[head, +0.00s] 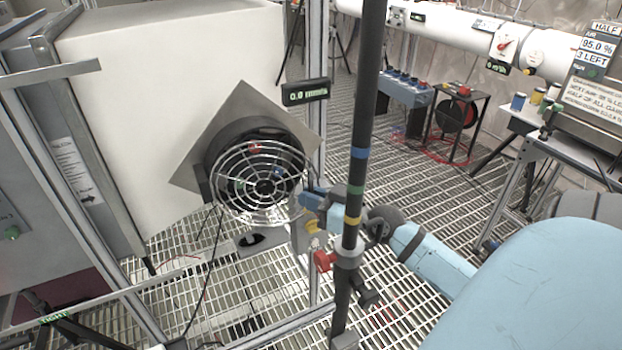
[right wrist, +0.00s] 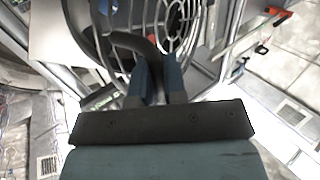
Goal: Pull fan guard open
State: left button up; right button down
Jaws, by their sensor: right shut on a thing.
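The fan guard (head: 265,187), a round grille of pale wire rings and spokes, stands in front of the black fan housing (head: 215,155) on a square grey plate (head: 240,102). The gap between guard and housing is hard to judge. My left gripper is out of view.
A white box (head: 170,80) carries the fan plate. A small display (head: 305,92) is at its right edge. Open grating floor (head: 440,195) lies to the right.

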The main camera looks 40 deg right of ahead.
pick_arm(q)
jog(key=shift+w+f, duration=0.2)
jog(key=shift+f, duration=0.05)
pick_arm(e)
jog(key=c, duration=1.5)
grip_release()
jog(key=shift+o, duration=0.2)
pick_arm(q)
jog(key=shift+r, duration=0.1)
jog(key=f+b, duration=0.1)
jog(key=b, duration=0.4)
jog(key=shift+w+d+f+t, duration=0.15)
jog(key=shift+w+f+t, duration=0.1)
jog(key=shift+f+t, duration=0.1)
pick_arm(e)
jog(key=v, duration=1.3)
jog(key=shift+s+d, duration=0.15)
jog(key=shift+s, duration=0.2)
jog(key=shift+c, duration=0.5)
